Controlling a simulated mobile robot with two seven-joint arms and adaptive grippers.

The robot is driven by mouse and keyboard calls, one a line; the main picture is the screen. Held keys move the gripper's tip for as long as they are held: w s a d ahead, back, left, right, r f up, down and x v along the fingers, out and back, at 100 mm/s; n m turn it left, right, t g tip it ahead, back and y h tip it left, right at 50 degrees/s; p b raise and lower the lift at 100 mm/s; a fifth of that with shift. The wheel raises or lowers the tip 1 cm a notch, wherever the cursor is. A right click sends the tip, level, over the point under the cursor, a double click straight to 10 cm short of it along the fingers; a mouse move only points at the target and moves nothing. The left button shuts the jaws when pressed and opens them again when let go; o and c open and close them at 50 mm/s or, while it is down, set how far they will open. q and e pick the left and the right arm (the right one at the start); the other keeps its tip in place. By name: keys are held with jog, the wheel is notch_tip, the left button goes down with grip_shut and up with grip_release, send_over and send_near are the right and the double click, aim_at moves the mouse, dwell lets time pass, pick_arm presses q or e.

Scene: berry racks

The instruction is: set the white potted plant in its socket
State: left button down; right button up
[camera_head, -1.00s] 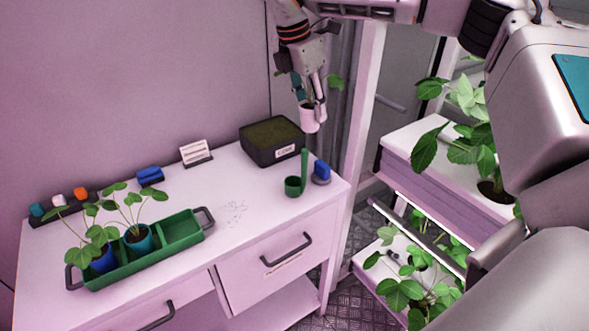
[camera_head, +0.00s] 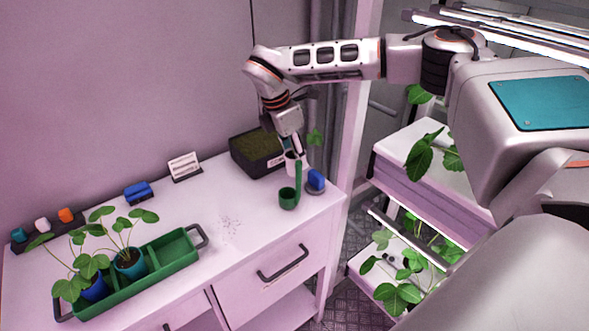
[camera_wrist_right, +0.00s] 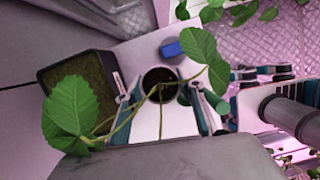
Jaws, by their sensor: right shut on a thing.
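My right gripper (camera_head: 293,150) is shut on the white pot (camera_head: 292,167) and holds it upright near the table's right end, between the black soil box and the green ladle-like cup. In the right wrist view the gripper (camera_wrist_right: 160,112) has one finger on each side of the pot (camera_wrist_right: 160,84), and leaves spread left and right. I cannot tell the pot's exact height above the table. The green tray (camera_head: 204,240) lies at the left front. A blue pot (camera_head: 94,289) and a teal pot (camera_head: 131,265) with plants fill its left and middle compartments. Its right compartment is empty. My left gripper is out of view.
The soil box (camera_head: 250,166) is close behind the held pot. The green cup (camera_head: 288,198) and a blue block (camera_head: 315,181) stand close in front and right. A card holder (camera_head: 185,167) and a blue object (camera_head: 138,192) are further left. The table centre is clear apart from specks.

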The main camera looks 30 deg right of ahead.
aim_at(294, 171)
jog(key=shift+f+p, duration=0.3)
jog(key=shift+f, duration=2.55)
jog(key=shift+f, duration=0.15)
jog(key=o, duration=1.1)
jog(key=shift+o, duration=0.2)
